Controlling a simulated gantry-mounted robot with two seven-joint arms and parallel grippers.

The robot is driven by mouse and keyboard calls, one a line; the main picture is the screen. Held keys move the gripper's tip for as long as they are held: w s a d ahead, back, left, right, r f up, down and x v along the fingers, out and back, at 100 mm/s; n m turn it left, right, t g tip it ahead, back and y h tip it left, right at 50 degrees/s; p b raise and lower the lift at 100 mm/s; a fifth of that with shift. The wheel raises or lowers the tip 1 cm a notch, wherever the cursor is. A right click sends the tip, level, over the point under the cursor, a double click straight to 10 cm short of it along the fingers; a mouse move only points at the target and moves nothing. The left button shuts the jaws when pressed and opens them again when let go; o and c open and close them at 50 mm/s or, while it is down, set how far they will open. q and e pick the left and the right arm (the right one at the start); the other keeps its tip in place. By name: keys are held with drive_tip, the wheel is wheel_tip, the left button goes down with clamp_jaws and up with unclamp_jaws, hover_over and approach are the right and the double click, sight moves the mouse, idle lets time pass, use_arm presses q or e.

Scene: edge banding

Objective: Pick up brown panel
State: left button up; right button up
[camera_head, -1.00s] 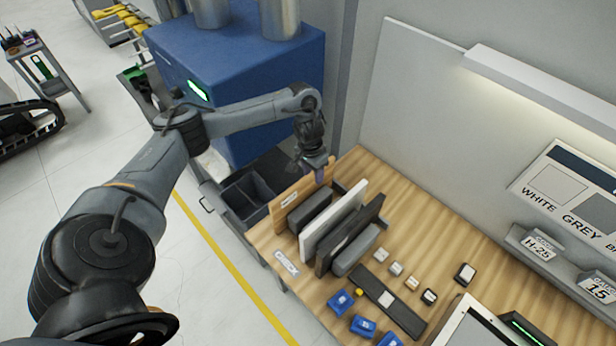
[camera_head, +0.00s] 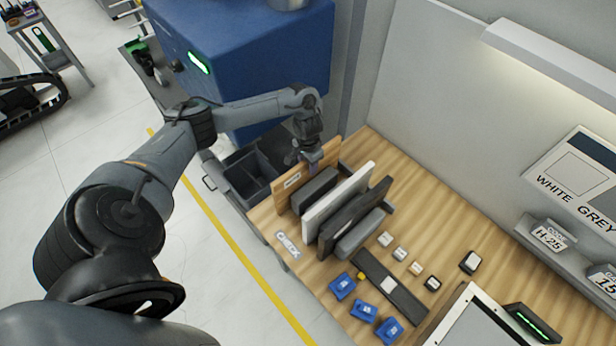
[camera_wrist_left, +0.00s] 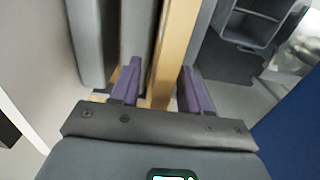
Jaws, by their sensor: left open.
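The brown panel (camera_head: 290,186) stands on edge at the left end of the row of panels on the wooden table. It carries a white label. In the left wrist view the brown panel (camera_wrist_left: 176,48) runs between the two purple fingers. My left gripper (camera_head: 312,168) is over the panel's top edge in the head view. In the left wrist view my left gripper (camera_wrist_left: 162,92) is open, with one finger on each side of the panel. A gap shows on the right side; contact on the left side is unclear. My right gripper is in no view.
A grey block (camera_head: 315,190) stands close beside the brown panel, then a white panel (camera_head: 340,197) and a dark panel (camera_head: 357,215). A dark bin (camera_head: 246,172) sits left of the table, below the blue machine (camera_head: 240,60). Blue parts (camera_head: 362,312) lie at the front.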

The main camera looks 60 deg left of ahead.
use_arm(q)
wheel_tip(320, 180, down, 2)
drive_tip(key=shift+c, duration=0.4)
clamp_jaws()
drive_tip(key=shift+w+r, duration=0.1)
idle(1.1)
